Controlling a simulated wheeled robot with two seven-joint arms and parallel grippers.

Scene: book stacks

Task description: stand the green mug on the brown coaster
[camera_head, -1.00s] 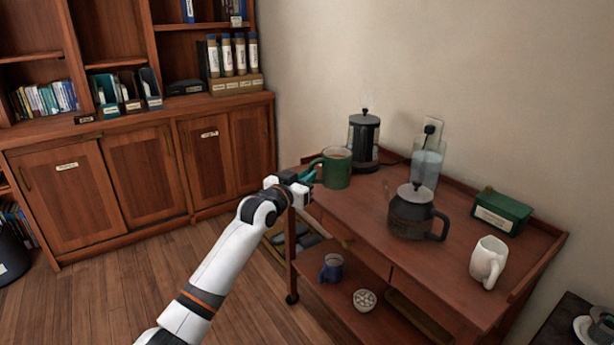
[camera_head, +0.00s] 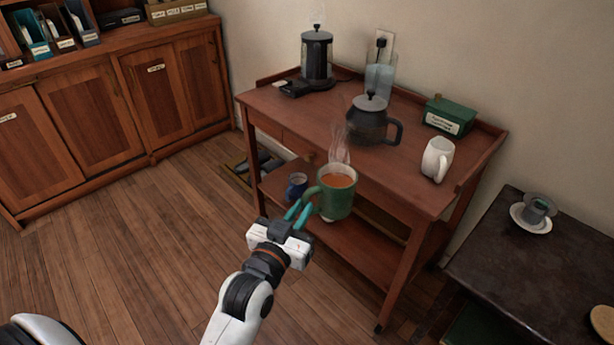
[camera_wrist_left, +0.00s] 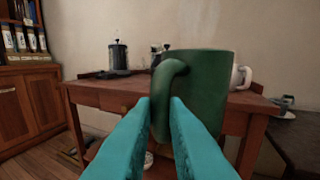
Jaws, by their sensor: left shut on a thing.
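The green mug (camera_head: 337,195) is upright, steaming and full of an orange-brown drink. My left gripper (camera_head: 298,212) is shut on its handle, at the mug's left side. The mug hangs in the air in front of the wooden cart, clear of its top. In the left wrist view the teal fingers (camera_wrist_left: 160,108) pinch the handle of the green mug (camera_wrist_left: 207,95). A flat, round tan-brown disc, seemingly the brown coaster (camera_head: 603,321), lies on the dark table at the right, cut off by the picture edge. My right gripper is not in view.
The cart (camera_head: 290,110) holds a coffee press (camera_head: 317,55), a dark teapot (camera_head: 370,122), a white mug (camera_head: 437,159) and a green box (camera_head: 449,116). The dark table (camera_head: 510,255) bears a cup on a saucer (camera_head: 532,217); its middle is bare.

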